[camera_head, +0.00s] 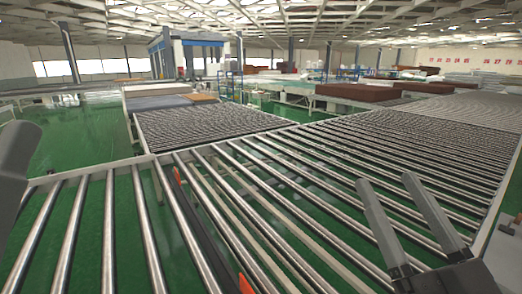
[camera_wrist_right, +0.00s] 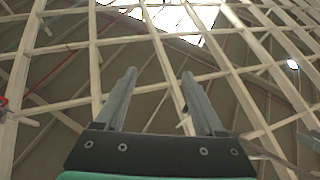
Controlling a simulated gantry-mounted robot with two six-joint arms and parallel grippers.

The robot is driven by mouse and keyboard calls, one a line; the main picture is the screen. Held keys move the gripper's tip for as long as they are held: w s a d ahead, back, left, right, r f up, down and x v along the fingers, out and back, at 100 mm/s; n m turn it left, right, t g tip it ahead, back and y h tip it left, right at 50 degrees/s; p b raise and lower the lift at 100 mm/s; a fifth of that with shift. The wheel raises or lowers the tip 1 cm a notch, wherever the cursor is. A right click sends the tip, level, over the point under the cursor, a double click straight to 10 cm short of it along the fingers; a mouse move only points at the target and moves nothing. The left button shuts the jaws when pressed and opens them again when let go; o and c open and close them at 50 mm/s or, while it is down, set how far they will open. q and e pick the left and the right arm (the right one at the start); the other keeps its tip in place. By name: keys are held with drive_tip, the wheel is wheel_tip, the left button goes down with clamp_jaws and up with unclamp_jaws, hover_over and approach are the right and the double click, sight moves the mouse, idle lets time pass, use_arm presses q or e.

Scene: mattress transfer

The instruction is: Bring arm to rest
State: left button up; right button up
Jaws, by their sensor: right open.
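My right gripper (camera_head: 387,182) is at the lower right of the head view, in front of the roller conveyor (camera_head: 165,232). Its two grey fingers point up and stand apart with nothing between them. The right wrist view shows the same open fingers (camera_wrist_right: 158,73) against the ceiling beams. A dark grey part of my left arm (camera_head: 15,165) shows at the left edge of the head view. Its finger opening cannot be made out.
Metal rollers fill the foreground and run to the right. A brown mattress-like block (camera_head: 370,92) lies farther back. Pale and brown slabs (camera_head: 155,103) lie on a stand at the back left. The green floor (camera_head: 75,135) is clear at the left.

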drive_tip(key=s+r+m+t+h, duration=0.15)
drive_tip(key=s+r+t, duration=0.25)
drive_tip(key=s+r, duration=0.6)
wheel_tip(320, 180, up, 23)
drive_tip(key=w+d+p, duration=0.1)
drive_tip(key=p, duration=2.3)
drive_tip(key=shift+w+r, duration=0.15)
drive_tip(key=shift+r, duration=0.05)
